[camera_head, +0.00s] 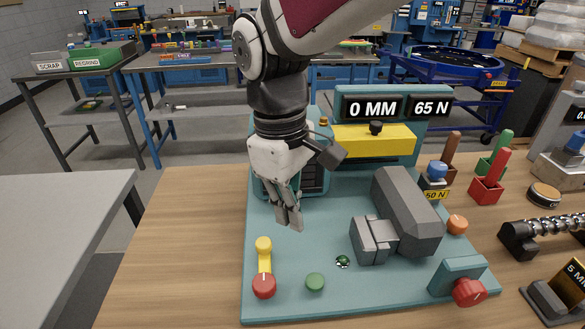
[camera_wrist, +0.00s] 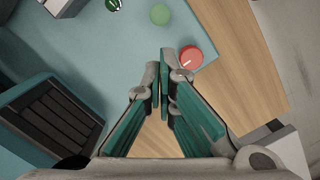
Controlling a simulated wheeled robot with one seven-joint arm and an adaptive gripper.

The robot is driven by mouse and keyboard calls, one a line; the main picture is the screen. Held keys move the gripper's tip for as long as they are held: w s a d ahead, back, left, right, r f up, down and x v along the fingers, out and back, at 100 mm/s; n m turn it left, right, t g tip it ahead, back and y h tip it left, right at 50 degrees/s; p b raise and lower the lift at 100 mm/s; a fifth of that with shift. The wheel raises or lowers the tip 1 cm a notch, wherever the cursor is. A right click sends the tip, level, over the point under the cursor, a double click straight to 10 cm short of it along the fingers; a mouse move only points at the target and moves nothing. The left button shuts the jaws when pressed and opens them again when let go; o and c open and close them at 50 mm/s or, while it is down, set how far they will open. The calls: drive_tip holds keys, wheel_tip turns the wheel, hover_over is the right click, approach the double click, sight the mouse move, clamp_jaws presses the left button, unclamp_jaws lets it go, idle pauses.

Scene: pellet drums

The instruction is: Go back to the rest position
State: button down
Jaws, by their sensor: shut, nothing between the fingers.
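My gripper (camera_head: 290,217) hangs from the arm above the left part of a teal machine base (camera_head: 300,285). Its fingers point down and are closed together with nothing between them. In the wrist view the two fingertips (camera_wrist: 166,65) meet near the middle of the picture. A red knob (camera_head: 264,286) and a yellow lever (camera_head: 263,250) are on the base below the gripper, apart from it. The red knob also shows in the wrist view (camera_wrist: 191,57), just past the fingertips. My arm hides part of the machine's upright back.
Displays reading 0 MM (camera_head: 371,107) and 65 N (camera_head: 431,107) stand behind a yellow block (camera_head: 374,140). A grey clamp body (camera_head: 408,215) is on the base's right half. Coloured handles (camera_head: 490,180) stand at the right. The wooden table (camera_head: 170,260) is bare at left.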

drive_tip(key=s+d+r+m+t+p, duration=0.1)
drive_tip(key=s+d+r+m+t, duration=0.1)
drive_tip(key=s+d+m, duration=0.3)
drive_tip(key=s+d+r+m+t+y, duration=0.1)
drive_tip(key=s+d+r+m+t, duration=0.2)
drive_tip(key=d, duration=0.8)
drive_tip(key=s+m, duration=0.2)
drive_tip(key=s, duration=0.2)
drive_tip(key=shift+s+d+r+p, duration=0.2)
drive_tip(key=shift+s+r+p, duration=0.05)
drive_tip(key=shift+r+p, duration=0.1)
